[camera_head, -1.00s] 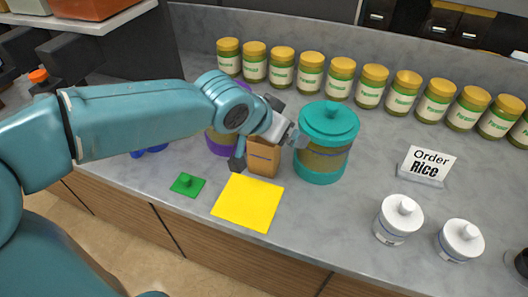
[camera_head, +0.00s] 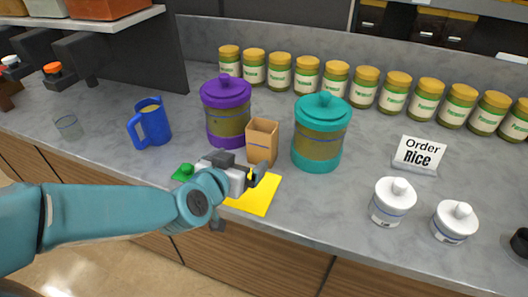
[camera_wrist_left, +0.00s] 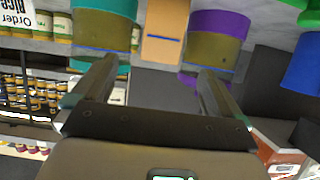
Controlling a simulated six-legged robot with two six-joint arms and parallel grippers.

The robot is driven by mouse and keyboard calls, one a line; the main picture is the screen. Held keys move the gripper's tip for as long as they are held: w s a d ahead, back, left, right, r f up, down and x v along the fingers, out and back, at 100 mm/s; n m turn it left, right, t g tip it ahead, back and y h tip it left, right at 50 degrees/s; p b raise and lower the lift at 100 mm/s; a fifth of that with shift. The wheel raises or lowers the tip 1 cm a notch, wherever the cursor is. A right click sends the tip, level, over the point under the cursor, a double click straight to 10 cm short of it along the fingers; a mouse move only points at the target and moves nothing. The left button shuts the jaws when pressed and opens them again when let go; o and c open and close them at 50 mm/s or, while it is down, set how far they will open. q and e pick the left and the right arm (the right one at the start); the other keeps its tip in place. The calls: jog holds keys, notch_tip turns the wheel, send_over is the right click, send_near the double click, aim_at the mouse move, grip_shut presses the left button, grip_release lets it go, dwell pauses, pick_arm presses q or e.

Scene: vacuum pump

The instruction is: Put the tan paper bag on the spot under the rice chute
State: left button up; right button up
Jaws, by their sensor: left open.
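The tan paper bag (camera_head: 262,142) stands upright and open-topped on the counter, between a purple-lidded jar (camera_head: 228,92) and a teal-lidded jar (camera_head: 322,108). It also shows in the left wrist view (camera_wrist_left: 163,30), ahead and between the fingers. My left gripper (camera_head: 252,178) is open and empty in front of the bag, apart from it, over the yellow square (camera_head: 258,198). Its open fingers show in the left wrist view (camera_wrist_left: 158,75). Dark chutes (camera_head: 85,50) hang under bins at the upper left; I cannot tell which is for rice. My right gripper is out of view.
A blue mug (camera_head: 151,122) and a clear glass (camera_head: 68,126) stand on the left. A green piece (camera_head: 183,172) lies beside the yellow square. White canisters (camera_head: 392,202) and an Order Rice sign (camera_head: 418,154) are on the right. Gold-lidded jars (camera_head: 335,78) line the back.

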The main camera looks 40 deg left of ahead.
aim_at(258, 145)
pick_arm(q)
jog(key=x, duration=0.3)
jog(key=p+x, duration=0.1)
jog(key=x, duration=0.3)
jog(key=p+x, duration=0.1)
jog(key=x, duration=0.3)
jog(key=shift+a, duration=0.35)
jog(key=x, duration=0.1)
jog(key=p+x, duration=0.1)
jog(key=x, duration=0.1)
jog(key=p+x, duration=0.1)
jog(key=x, duration=0.1)
jog(key=shift+w+a+r, duration=0.15)
jog(key=shift+w, duration=0.2)
jog(key=shift+s, duration=0.1)
jog(key=c, duration=0.9)
jog(key=shift+r, duration=0.15)
jog(key=shift+c, duration=0.2)
